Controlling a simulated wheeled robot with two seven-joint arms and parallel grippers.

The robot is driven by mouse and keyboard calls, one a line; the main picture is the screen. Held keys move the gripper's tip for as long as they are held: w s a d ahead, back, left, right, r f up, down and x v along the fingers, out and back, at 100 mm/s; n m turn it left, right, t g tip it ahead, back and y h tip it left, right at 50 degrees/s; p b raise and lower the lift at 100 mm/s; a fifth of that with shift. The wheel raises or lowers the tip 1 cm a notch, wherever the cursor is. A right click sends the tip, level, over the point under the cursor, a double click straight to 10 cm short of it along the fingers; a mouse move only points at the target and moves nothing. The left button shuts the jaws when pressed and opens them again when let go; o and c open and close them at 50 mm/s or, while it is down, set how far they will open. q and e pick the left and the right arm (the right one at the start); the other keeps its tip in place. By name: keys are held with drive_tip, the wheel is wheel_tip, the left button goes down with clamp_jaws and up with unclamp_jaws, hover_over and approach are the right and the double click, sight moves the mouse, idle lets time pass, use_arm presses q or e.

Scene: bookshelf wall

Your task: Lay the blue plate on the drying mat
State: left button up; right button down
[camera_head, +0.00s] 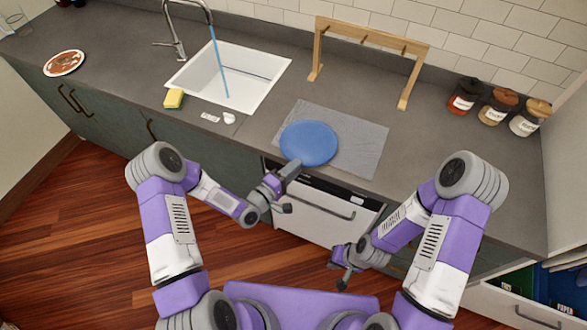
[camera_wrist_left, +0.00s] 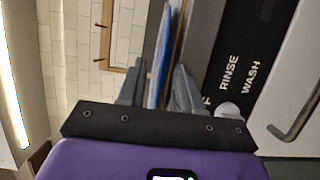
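The blue plate (camera_head: 309,143) lies over the left part of the grey drying mat (camera_head: 360,147) on the counter and looks flat in the head view. In the left wrist view the plate (camera_wrist_left: 161,75) shows edge-on between my fingers. My left gripper (camera_head: 291,187) is at the plate's near edge, in front of the counter. Its fingers (camera_wrist_left: 158,88) stand apart, with a gap visible beside the plate. Whether one finger touches the plate is unclear. My right gripper (camera_head: 338,274) is low in front of the dishwasher, fingers apart and empty.
A wooden rack (camera_head: 369,38) stands behind the mat. A white sink (camera_head: 230,75) with a tap is on the left, with a yellow sponge (camera_head: 174,98) beside it. Several jars (camera_head: 495,107) stand at the right. A dishwasher front (camera_head: 325,212) lies below the counter edge.

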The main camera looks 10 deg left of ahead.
use_arm(q)
drive_tip(key=v, duration=0.7)
drive_tip(key=shift+s+a, duration=0.2)
idle(0.4)
drive_tip(key=s+d+f+m+g+y+b, duration=0.1)
drive_tip(key=s+f+m+g+y, duration=0.1)
drive_tip(key=s+f+g, duration=0.3)
drive_tip(key=s+f+m+g+y+b, duration=0.1)
drive_tip(key=s+f+m+g+y, duration=0.15)
drive_tip(key=f, duration=0.55)
drive_tip(key=s+f+m+g+y, duration=0.2)
drive_tip(key=s+g, duration=0.4)
drive_tip(key=s, duration=0.4)
drive_tip(key=shift+s+f+m+b, duration=0.3)
drive_tip(key=shift+s+f+m, duration=0.05)
drive_tip(key=shift+f+m, duration=0.4)
drive_tip(key=shift+a, duration=0.1)
